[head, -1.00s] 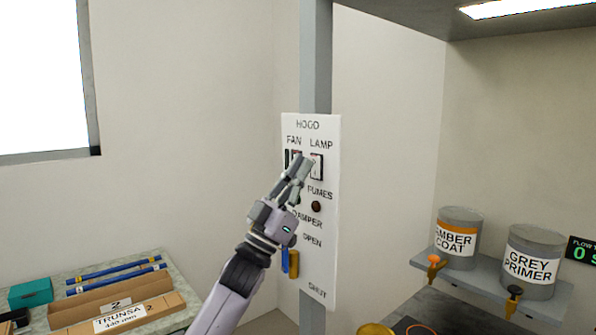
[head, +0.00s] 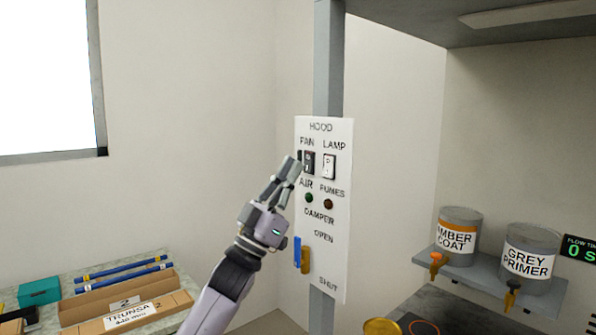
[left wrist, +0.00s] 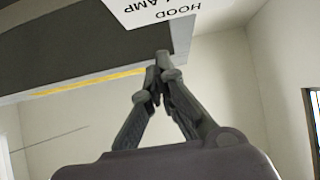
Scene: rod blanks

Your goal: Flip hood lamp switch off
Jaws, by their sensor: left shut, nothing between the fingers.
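The white hood panel (head: 335,215) is fixed to a grey post. Its lamp switch (head: 329,166) is a white rocker in a dark frame under the word LAMP. The fan switch (head: 309,162), a dark rocker, sits to its left. The hood lamp strip (head: 540,12) under the canopy looks grey and unlit. My left gripper (head: 290,170) is shut and empty, just left of the fan switch and apart from the lamp switch. In the left wrist view its fingertips (left wrist: 162,62) meet, with part of the panel (left wrist: 160,8) above. My right gripper is not in view.
Below the switches are a green air light (head: 309,198), a dark fumes light (head: 328,204) and a damper lever (head: 305,258). Cans of amber coat (head: 457,238) and grey primer (head: 528,262) stand on a shelf at right. A bench with boxes (head: 130,310) is at lower left.

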